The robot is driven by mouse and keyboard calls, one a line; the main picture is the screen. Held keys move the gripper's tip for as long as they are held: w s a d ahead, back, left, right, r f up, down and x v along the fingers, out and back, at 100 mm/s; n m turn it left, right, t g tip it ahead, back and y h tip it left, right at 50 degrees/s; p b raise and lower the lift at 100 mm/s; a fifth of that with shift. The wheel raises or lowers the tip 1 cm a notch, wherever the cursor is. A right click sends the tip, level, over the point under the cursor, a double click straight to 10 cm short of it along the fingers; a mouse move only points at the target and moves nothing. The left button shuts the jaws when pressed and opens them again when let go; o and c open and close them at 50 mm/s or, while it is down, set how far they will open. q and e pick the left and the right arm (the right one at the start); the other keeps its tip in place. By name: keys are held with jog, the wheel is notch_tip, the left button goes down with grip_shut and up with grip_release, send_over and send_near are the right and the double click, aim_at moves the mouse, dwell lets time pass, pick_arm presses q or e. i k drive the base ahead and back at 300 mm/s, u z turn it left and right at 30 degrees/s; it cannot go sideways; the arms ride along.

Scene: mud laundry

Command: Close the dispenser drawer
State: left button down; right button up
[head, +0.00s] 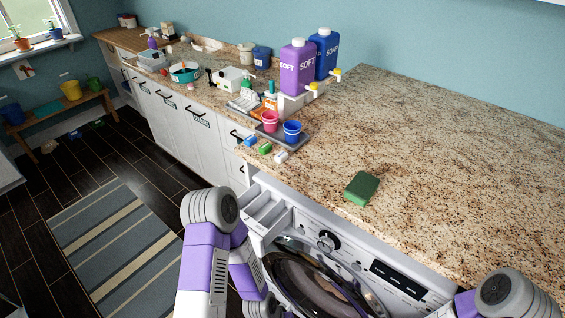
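The dispenser drawer (266,214) is a white tray with compartments at the upper left of the washing machine's front (350,243). It stands pulled out, and its inside shows from above. My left arm is in front of and to the left of the drawer, bent downward. My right arm is at the lower right corner, near the machine's right side. Neither gripper shows; both are outside the picture or hidden behind my arms.
The granite counter (440,150) above the machine is mostly clear, with a green sponge (361,188) near its front edge. Purple (298,70) and blue (325,52) bottles stand behind a tray with cups. A round dark machine door (310,285) is below the drawer.

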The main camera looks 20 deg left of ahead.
aim_at(266, 214)
jog(key=k, duration=0.5)
jog(key=u, duration=1.15)
jog(key=i, duration=0.55)
jog(key=z, duration=0.25)
